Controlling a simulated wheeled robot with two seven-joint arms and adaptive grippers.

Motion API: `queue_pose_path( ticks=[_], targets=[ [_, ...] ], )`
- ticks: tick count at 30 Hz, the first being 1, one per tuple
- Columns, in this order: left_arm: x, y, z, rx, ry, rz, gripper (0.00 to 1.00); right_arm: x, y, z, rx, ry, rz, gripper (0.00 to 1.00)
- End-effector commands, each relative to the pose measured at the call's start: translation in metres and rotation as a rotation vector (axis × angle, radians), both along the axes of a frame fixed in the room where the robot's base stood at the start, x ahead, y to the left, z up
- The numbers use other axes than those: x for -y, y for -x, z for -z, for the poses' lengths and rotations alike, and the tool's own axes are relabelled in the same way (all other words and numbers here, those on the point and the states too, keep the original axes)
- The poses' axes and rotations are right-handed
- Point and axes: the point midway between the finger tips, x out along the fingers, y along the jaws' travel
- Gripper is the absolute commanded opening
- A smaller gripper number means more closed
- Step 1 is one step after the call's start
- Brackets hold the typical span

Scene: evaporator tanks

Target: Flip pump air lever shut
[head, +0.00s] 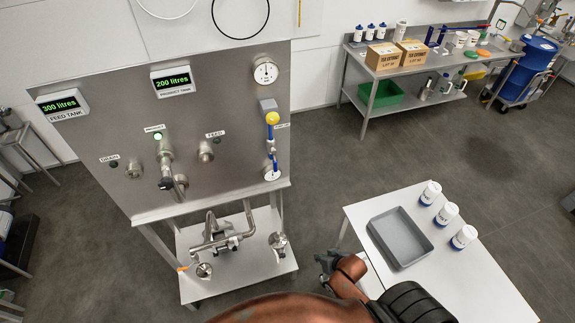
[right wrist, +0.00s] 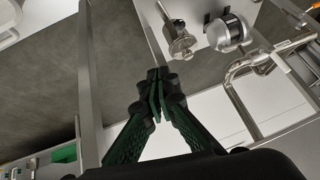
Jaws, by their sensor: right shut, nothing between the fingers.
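The steel control panel (head: 215,120) stands at the left of the head view. On its right side is a vertical air line with a yellow knob (head: 272,118) and a blue lever (head: 274,163) just above a small lower gauge (head: 271,174). The blue lever looks roughly upright, in line with the pipe; its label is too small to read. My right gripper (head: 323,272) is below and to the right of the panel, well apart from the lever. In the right wrist view its fingers (right wrist: 156,80) are shut together and empty. My left gripper is out of view.
The pump and pipework (head: 222,238) sit on a low shelf under the panel. A white table (head: 480,285) with a grey tray (head: 400,238) and several white tubs stands at the right. A bench (head: 425,68) with boxes is behind. Floor between is clear.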

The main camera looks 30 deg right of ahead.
Motion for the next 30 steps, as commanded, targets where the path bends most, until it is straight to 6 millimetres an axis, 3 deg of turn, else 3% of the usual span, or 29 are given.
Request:
queue_pose_path(
  ticks=[1,8,12,19,24,30],
  targets=[
    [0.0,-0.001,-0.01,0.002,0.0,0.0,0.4,0.005,-0.014,-0.028,0.057,-0.039,0.025,0.0],
    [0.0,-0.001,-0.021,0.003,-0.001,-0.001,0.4,0.016,-0.071,-0.107,0.3,-0.341,0.168,0.0],
    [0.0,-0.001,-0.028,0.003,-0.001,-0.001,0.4,0.029,-0.1,-0.167,0.432,-0.606,0.247,0.0],
    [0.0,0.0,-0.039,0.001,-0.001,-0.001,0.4,0.053,-0.129,-0.274,0.556,-1.087,0.326,0.0],
    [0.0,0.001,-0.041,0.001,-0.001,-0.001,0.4,0.063,-0.134,-0.312,0.575,-1.263,0.338,0.0],
    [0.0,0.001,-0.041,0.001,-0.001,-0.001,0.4,0.064,-0.135,-0.318,0.577,-1.295,0.34,0.0]
  ],
)
